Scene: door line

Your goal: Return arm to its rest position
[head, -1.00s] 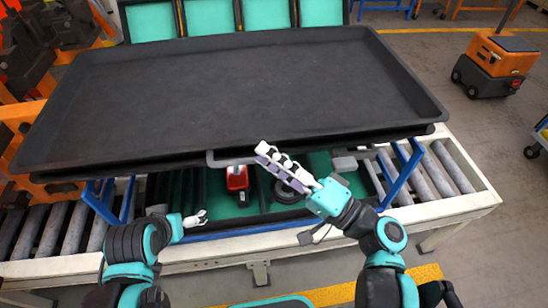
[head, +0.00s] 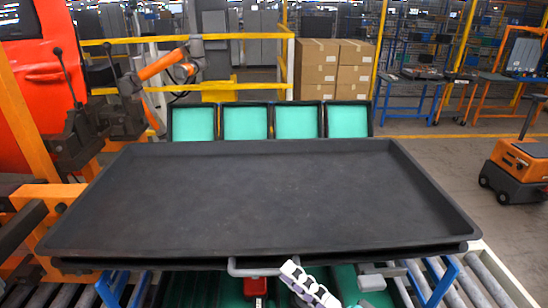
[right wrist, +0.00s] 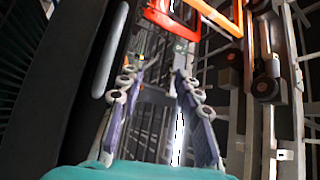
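My right gripper (head: 305,285) shows at the bottom edge of the head view, with white and purple jointed fingers. It is just in front of the large black tray (head: 270,195), by the grey handle (head: 250,270) on the tray's front edge. I cannot tell from the head view whether it touches the handle. In the right wrist view its two fingers (right wrist: 157,85) stand apart with nothing held between them. The rest of my right arm is below the head picture. My left gripper is not in view.
A roller conveyor (head: 486,282) runs under the tray. A red object (head: 255,287) sits below the handle. Several teal-faced bins (head: 246,123) stand behind the tray. An orange cart (head: 518,170) stands at the right, with free floor between.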

